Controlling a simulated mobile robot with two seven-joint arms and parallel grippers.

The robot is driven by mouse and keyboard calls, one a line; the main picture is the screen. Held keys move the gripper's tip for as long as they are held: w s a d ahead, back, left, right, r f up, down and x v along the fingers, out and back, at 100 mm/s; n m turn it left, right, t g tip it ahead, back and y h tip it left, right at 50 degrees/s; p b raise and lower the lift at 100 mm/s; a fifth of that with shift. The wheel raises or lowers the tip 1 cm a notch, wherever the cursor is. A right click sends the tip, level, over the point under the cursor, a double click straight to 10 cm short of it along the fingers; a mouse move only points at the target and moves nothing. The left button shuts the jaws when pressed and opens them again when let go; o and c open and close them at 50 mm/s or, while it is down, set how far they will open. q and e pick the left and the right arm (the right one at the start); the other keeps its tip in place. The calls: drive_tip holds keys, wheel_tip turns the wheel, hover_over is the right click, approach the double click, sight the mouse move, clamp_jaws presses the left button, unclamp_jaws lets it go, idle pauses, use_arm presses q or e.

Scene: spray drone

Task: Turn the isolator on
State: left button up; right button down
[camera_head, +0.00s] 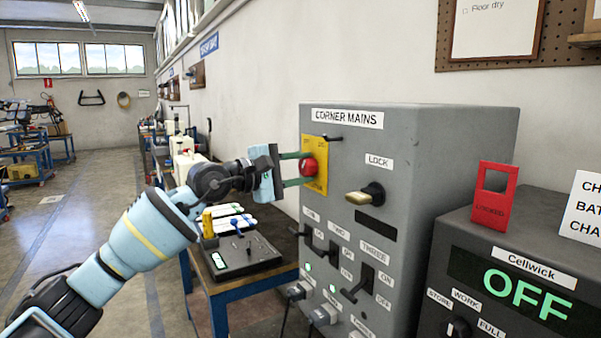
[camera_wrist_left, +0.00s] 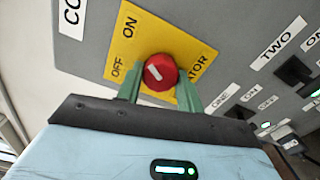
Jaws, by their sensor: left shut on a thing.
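The isolator is a red round knob (camera_head: 309,167) on a yellow plate (camera_head: 322,149), on the front of the grey box labelled CORNER MAINS (camera_head: 420,130). In the left wrist view the knob (camera_wrist_left: 160,73) carries a short white mark, and the plate (camera_wrist_left: 143,35) reads ON and OFF on its left part. I cannot tell for sure which word the mark points to. My left gripper (camera_head: 296,168) is shut on the knob, its green fingers on either side of it, also in the left wrist view (camera_wrist_left: 160,88). My right gripper is not in view.
Beside the knob is a brass handle (camera_head: 366,194) under LOCK. Below are levers ONE, TWO and THREE (camera_head: 358,285), with green lamps lit. A Cellwick unit (camera_head: 530,270) showing OFF and a red LOCKED tag (camera_head: 494,196) stand right. A bench (camera_head: 240,284) with a tray is below my arm.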

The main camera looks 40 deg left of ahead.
use_arm(q)
drive_tip(key=shift+m, duration=1.5)
drive_tip(key=o, duration=1)
drive_tip(key=shift+b, duration=0.3)
drive_tip(key=shift+s+a, duration=0.2)
drive_tip(key=shift+s, duration=0.05)
drive_tip(key=b+v, duration=0.2)
drive_tip(key=v, duration=0.5)
drive_tip(key=shift+b, duration=0.3)
drive_tip(key=shift+s, duration=0.1)
